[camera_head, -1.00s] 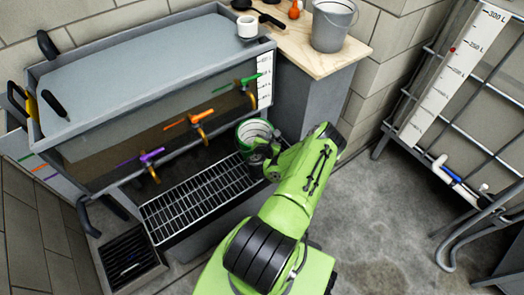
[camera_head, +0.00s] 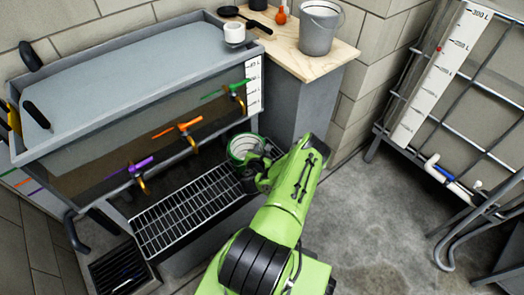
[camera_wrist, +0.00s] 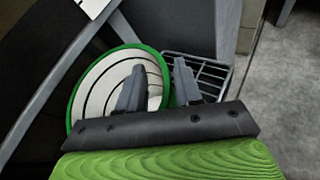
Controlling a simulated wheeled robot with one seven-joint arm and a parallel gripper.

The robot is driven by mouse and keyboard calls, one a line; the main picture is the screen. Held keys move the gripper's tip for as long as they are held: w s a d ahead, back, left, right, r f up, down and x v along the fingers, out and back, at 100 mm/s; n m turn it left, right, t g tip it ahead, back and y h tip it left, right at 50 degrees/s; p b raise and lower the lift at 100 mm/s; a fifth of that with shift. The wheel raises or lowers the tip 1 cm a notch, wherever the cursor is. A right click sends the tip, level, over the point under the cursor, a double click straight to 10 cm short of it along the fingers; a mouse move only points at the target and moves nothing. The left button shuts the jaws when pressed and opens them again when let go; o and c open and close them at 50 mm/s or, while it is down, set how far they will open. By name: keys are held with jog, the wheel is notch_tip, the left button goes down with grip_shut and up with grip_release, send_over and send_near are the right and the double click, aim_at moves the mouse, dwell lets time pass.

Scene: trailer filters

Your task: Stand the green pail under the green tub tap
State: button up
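The green pail (camera_head: 243,148), pale inside with a green rim, is at the right end of the metal grate below the tub. It is below and slightly right of the green tub tap (camera_head: 235,95). It looks upright; my gripper hides its base, so I cannot tell if it touches the grate. My gripper (camera_head: 256,168) is at its near right side. In the wrist view, the pail (camera_wrist: 92,88) is at left and my gripper's fingers (camera_wrist: 160,68) straddle its rim, one over the inside and one outside, with visible gaps.
Orange (camera_head: 180,128) and purple (camera_head: 133,165) taps are further left on the tub (camera_head: 110,75). The grate (camera_head: 165,225) is bare left of the pail. A grey bucket (camera_head: 318,30) stands on the wooden counter (camera_head: 285,55). A wire rack (camera_head: 450,125) stands at right; floor between is clear.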

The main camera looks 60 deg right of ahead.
jog(key=shift+r, duration=0.1)
jog(key=shift+a+r, duration=0.15)
jog(key=shift+r, duration=0.05)
jog(key=p+v, duration=0.3)
jog(key=v, duration=0.8)
jog(key=shift+a, duration=0.3)
jog(key=shift+s, duration=0.1)
